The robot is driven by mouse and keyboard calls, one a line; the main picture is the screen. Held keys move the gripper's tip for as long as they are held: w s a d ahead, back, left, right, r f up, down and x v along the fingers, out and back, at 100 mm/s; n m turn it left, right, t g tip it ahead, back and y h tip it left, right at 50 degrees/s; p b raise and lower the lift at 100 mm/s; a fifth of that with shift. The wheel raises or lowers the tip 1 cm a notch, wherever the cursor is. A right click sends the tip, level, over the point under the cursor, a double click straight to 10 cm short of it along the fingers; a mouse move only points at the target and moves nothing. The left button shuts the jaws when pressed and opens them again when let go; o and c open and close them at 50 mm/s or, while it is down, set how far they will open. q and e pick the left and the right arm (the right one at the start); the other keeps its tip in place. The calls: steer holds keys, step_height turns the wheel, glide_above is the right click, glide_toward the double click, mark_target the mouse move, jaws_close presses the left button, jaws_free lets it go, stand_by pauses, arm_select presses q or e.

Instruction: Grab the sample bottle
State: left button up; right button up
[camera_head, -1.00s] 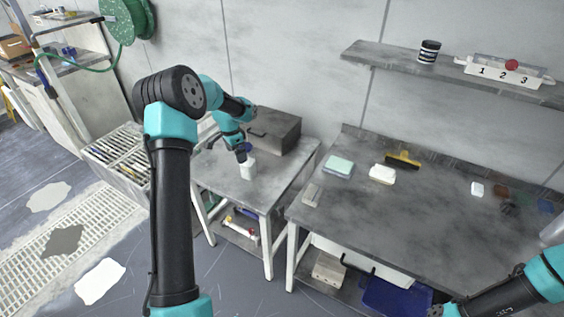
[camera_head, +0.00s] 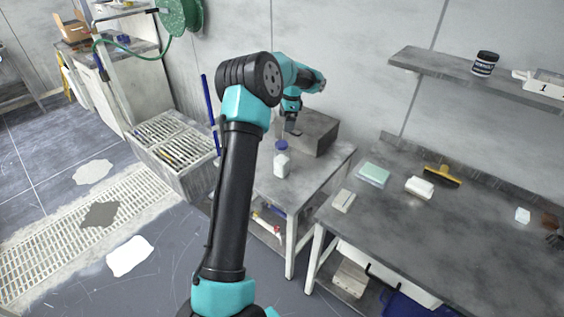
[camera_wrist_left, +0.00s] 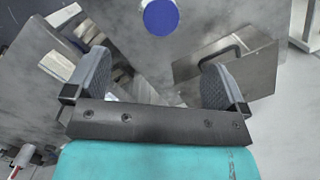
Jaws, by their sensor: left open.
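The sample bottle (camera_head: 282,165) is white with a blue cap and stands upright on the small grey table left of the bench. In the left wrist view its round blue cap (camera_wrist_left: 160,16) shows from above at the top edge, beyond my fingers. My left gripper (camera_head: 292,131) hangs above and slightly right of the bottle in the head view, apart from it. In the wrist view my left gripper (camera_wrist_left: 155,72) is open with nothing between its fingers.
A dark grey box (camera_head: 318,132) with a handle stands on the small table behind the bottle. A blue pole (camera_head: 209,108) stands left of the table.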

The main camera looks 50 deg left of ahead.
mark_target(282, 143)
arm_select(q)
steer(key=f, duration=0.6)
steer(key=s+f, duration=0.1)
steer(key=f, duration=0.2)
steer(key=shift+s+a+f, duration=0.1)
steer(key=shift+a+f, duration=0.05)
steer(key=shift+a, duration=0.25)
steer(key=shift+f, duration=0.1)
steer(key=shift+s+a+f, duration=0.15)
steer(key=shift+f, duration=1.1)
steer(key=shift+s+a+f, duration=0.1)
steer(key=shift+f, duration=1.1)
steer(key=c, duration=1)
steer(key=shift+r, duration=0.15)
